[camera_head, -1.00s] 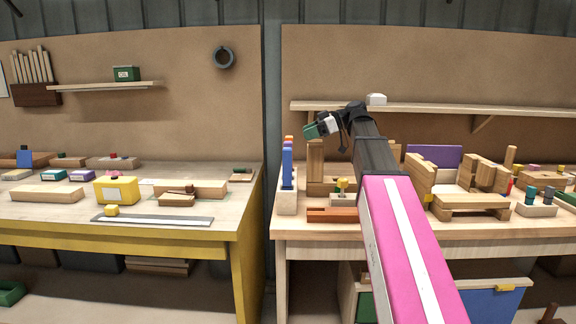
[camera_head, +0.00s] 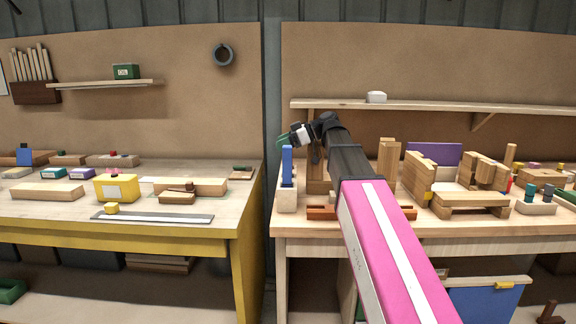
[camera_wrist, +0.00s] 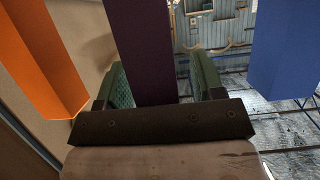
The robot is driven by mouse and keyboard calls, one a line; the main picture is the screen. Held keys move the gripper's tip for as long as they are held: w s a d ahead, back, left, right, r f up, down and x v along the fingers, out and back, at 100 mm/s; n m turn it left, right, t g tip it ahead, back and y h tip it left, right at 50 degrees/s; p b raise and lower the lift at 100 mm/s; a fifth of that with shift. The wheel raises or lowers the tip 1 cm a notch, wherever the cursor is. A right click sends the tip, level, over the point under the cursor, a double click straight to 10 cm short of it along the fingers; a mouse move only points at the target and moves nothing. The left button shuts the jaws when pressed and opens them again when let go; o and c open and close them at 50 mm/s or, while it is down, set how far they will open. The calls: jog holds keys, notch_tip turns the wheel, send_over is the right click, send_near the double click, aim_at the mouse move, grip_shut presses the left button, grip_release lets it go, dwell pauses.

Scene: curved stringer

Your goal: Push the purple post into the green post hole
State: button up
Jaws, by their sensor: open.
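The purple post (camera_wrist: 140,45) shows as a dark bar between the two green fingers of my gripper (camera_wrist: 165,85) in the wrist view. The gripper is open; a gap shows on the post's right, while the post overlaps the left finger in the picture. In the head view my gripper (camera_head: 282,141) is at the top of the blue post (camera_head: 287,167), which stands in a pale block (camera_head: 287,201). The blue post also shows at the right of the wrist view (camera_wrist: 285,50). The purple post is hidden in the head view. I cannot make out the green post hole.
An orange post (camera_wrist: 38,60) stands left of the purple one in the wrist view, close to my gripper. A wooden upright (camera_head: 316,168) and a red-brown block (camera_head: 322,213) are beside the pale block. A shelf (camera_head: 440,107) runs behind.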

grip_shut()
